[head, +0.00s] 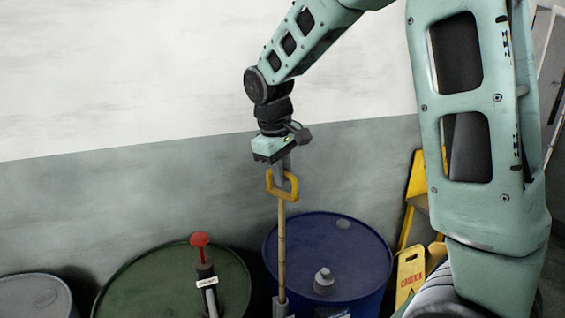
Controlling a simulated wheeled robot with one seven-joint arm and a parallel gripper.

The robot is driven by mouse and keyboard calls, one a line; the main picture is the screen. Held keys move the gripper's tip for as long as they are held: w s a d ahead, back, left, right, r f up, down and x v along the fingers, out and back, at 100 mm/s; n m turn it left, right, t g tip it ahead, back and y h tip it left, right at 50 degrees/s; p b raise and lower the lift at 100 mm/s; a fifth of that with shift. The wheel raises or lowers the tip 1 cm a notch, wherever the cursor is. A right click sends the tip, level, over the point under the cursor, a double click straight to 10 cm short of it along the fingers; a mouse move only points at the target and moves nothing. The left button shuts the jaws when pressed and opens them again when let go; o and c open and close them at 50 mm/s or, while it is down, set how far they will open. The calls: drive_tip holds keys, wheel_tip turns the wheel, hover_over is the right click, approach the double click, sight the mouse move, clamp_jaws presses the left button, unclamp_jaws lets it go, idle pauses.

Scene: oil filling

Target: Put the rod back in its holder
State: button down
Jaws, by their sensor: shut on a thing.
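The rod (281,245) is long, thin and tan, with a yellow loop handle (292,187) at its top. It hangs about upright in front of the blue drum. My gripper (280,176) points down from above and is shut on the handle. A grey holder (283,308) shows at the bottom edge of the head view, in line with the rod's lower end. I cannot tell whether the rod's tip is inside it or in front of it. The lower part of the holder is cut off by the picture.
A blue drum (345,250) with a grey cap stands behind the rod. A green drum (150,275) with a red-handled pump (201,260) is to the left. A grey drum (30,295) is far left. A yellow caution sign (410,275) stands right. The wall is behind.

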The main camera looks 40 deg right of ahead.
hover_over(282, 284)
drive_tip(key=f, duration=0.4)
drive_tip(key=shift+w+d+f+b, duration=0.15)
drive_tip(key=shift+w+d+b, duration=0.1)
drive_tip(key=shift+b, duration=0.15)
wheel_tip(282, 284, down, 14)
drive_tip(key=b, duration=1.1)
drive_tip(key=shift+f+b, duration=0.25)
drive_tip(key=shift+b, duration=0.15)
drive_tip(key=shift+f+b, duration=5.5)
drive_tip(key=shift+f, duration=2.8)
drive_tip(key=c, duration=1.3)
unclamp_jaws()
drive_tip(key=shift+c, duration=0.2)
drive_tip(key=a+r+b, duration=0.2)
drive_tip(key=a+r, duration=0.1)
drive_tip(key=r, duration=1.4)
drive_tip(key=s+a+f+n+y, duration=0.1)
drive_tip(key=s+a+f+n, duration=0.1)
drive_tip(key=s+a+f, duration=0.35)
drive_tip(key=s+a+f+n+y, duration=0.1)
drive_tip(key=s+a+f, duration=0.1)
drive_tip(key=s+a, duration=0.65)
drive_tip(key=s+a+f+n, duration=0.2)
drive_tip(key=s+a+f, duration=0.4)
drive_tip(key=s, duration=0.4)
drive_tip(key=shift+s+a+y, duration=0.2)
drive_tip(key=shift+a+y, duration=0.2)
drive_tip(key=shift+a, duration=0.35)
